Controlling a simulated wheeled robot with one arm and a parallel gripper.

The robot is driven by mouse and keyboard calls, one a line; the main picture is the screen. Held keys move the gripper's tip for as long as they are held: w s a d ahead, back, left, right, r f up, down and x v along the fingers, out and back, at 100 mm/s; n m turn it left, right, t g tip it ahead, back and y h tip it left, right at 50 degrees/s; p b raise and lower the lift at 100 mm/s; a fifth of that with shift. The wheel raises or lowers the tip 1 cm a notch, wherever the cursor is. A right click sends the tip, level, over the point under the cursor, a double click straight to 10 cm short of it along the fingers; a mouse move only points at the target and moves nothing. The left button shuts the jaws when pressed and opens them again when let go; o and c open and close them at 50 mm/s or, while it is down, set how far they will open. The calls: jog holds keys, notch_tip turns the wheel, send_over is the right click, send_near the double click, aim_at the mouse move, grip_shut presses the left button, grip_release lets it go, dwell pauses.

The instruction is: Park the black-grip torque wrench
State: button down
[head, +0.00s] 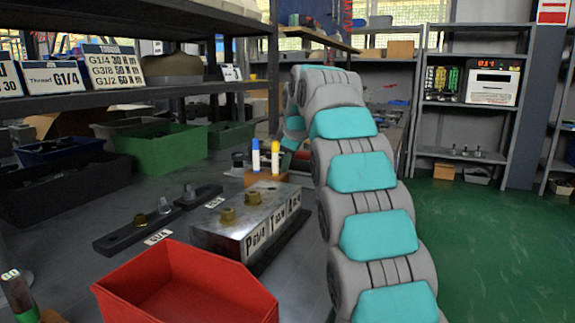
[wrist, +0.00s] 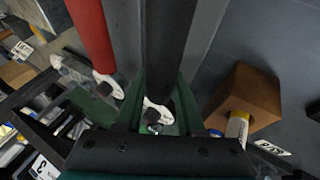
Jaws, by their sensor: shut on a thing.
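In the wrist view my gripper (wrist: 160,95) is shut around the black-grip torque wrench (wrist: 168,40). Its dark grip runs up between the fingers, and a pale ratchet head (wrist: 158,112) shows at its lower end, near the palm. A second wrench with a red grip (wrist: 92,35) lies just to the left, with a similar pale head. In the head view my arm hides most of the gripper and the wrenches. I cannot tell whether the held wrench touches any support.
A wooden block (wrist: 245,95) with markers stands right of the gripper; it also shows in the head view (head: 262,179). Nearby are a metal valve block (head: 225,234), a red bin (head: 185,290), a green bin (head: 160,150) and a dark shelf (head: 150,93) above the bench.

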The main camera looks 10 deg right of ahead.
jog(key=shift+c, duration=2.2)
grip_release()
jog(key=shift+r, duration=0.1)
jog(key=v, duration=0.7)
jog(key=shift+s+r, duration=0.2)
jog(key=shift+r, duration=0.05)
